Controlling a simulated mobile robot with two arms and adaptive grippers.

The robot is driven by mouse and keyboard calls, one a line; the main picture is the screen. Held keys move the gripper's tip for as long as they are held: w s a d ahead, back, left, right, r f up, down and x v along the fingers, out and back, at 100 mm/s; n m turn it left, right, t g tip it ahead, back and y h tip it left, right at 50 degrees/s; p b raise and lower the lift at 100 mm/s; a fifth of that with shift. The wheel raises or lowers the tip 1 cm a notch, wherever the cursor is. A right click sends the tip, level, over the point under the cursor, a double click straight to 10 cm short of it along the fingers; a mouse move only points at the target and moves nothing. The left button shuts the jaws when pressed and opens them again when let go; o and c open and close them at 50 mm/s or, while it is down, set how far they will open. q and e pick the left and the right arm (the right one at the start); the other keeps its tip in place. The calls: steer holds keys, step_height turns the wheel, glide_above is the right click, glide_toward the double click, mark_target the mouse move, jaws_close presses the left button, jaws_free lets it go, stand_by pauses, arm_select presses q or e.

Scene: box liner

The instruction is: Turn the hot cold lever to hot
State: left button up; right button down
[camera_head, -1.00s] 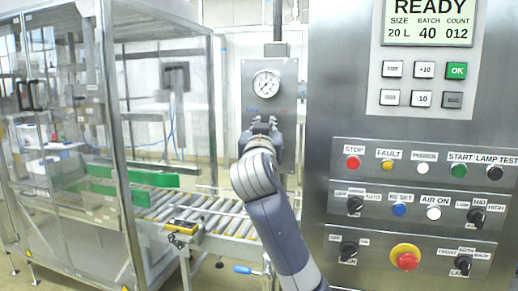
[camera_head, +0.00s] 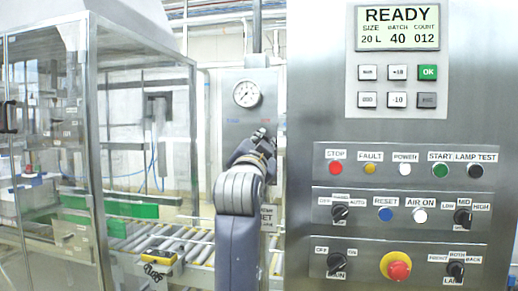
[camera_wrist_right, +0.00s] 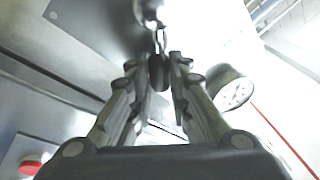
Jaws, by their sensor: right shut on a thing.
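The lever (camera_wrist_right: 158,72) has a dark grip on a shiny metal stem and sits between my right gripper's fingers in the wrist view. My right gripper (camera_head: 262,140) is shut on it at the steel panel below the round gauge. In the head view the gripper hides the lever, and it is right of the gauge's middle, near the small red label (camera_head: 265,121). A small blue label (camera_head: 233,121) is on the left. The text of both is too small to read. My left gripper is not in view.
The gauge (camera_head: 247,94) is just above the gripper and also shows in the wrist view (camera_wrist_right: 232,92). A steel control cabinet (camera_head: 310,110) with buttons and knobs stands close on the right. A roller conveyor (camera_head: 190,240) and a glazed enclosure (camera_head: 140,75) are on the left.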

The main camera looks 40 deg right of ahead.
stand_by(0.4)
steer(key=c, duration=1.5)
jaws_free()
steer(key=shift+s, duration=0.1)
steer(key=v, duration=1.2)
